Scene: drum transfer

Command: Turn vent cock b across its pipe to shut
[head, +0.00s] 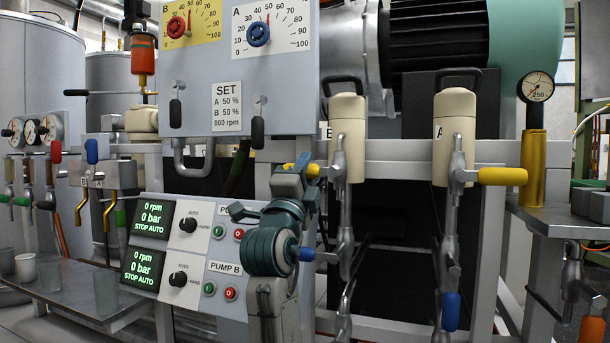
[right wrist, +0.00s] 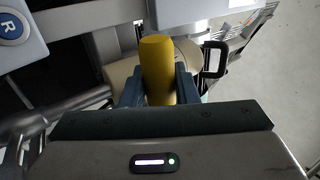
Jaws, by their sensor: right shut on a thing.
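Vent cock b's yellow handle (head: 313,171) sticks out to the left of its upright pipe below the beige canister marked B (head: 347,137). It lies roughly level, across the pipe. My right gripper (head: 297,170) is shut on this handle, and its fingers hide part of it. In the right wrist view the yellow handle (right wrist: 158,65) stands between the two fingers of my right gripper (right wrist: 159,88), with the beige canister behind it. My left gripper is not in view.
The canister marked A (head: 454,137) has a similar yellow handle (head: 502,176) pointing right. Blue-handled cocks sit lower on both pipes, such as the one under A (head: 451,311). The pump panel (head: 200,250) is close behind my right arm. A gauge (head: 537,87) stands at far right.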

